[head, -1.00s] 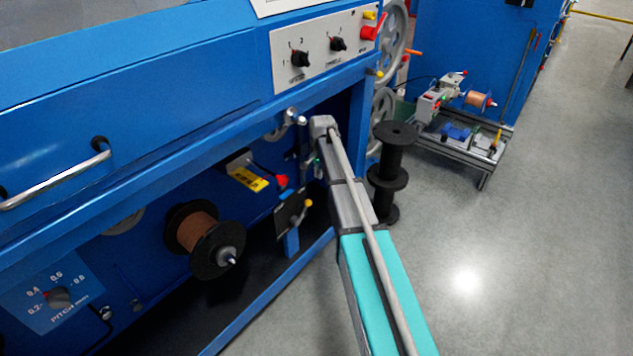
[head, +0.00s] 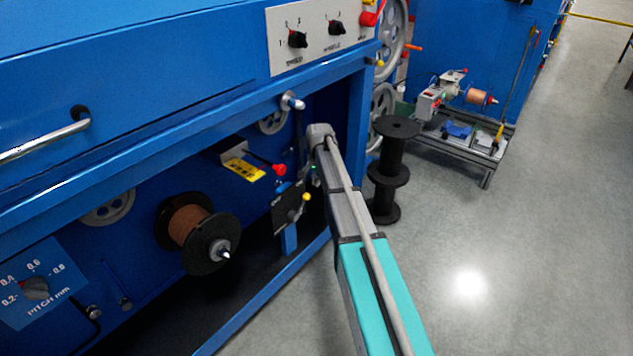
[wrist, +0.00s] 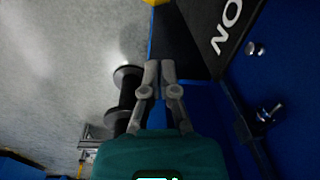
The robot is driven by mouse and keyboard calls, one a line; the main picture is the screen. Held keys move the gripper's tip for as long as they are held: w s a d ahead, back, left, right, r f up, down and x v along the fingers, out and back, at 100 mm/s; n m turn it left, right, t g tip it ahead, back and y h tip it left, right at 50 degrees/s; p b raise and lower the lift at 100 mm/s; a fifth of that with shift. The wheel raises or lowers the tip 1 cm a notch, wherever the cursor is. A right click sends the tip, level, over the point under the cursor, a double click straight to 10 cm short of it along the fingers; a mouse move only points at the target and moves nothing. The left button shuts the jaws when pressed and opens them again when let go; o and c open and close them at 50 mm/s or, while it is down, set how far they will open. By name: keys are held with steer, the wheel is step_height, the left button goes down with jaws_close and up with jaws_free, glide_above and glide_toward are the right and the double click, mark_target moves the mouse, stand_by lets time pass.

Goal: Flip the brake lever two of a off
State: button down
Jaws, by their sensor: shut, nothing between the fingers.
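A lever with a yellow knob (head: 305,197) stands at a black plate (head: 287,210) low in the blue machine's bay. A second lever with a red knob (head: 279,169) sits up and left of it, by a yellow label (head: 244,171). I cannot tell which one is brake lever two. In the wrist view, the black plate (wrist: 212,25) reads "ON" at top right, and a yellow piece (wrist: 155,2) shows at the top edge. My gripper (wrist: 159,66) is shut and empty, apart from the plate's lettering. Its fingers are not clear in the head view.
A copper-wound spool (head: 198,232) juts from the machine at left. A black empty spool (head: 391,172) stands on the floor right of my arm. The machine's blue frame edge (head: 278,297) runs along the bay's bottom. Open floor lies at right.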

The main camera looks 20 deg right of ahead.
steer(key=shift+s+a+f+b, duration=0.25)
steer(key=shift+s+a+f, duration=0.15)
steer(key=shift+s+a, duration=0.3)
steer(key=shift+s+a+f+b, duration=0.25)
steer(key=shift+s+a+f, duration=0.15)
steer(key=shift+s+a, duration=0.25)
steer(key=shift+s+d+r, duration=0.1)
steer(key=shift+d, duration=0.1)
steer(key=shift+a+h, duration=0.25)
steer(key=shift+h, duration=0.05)
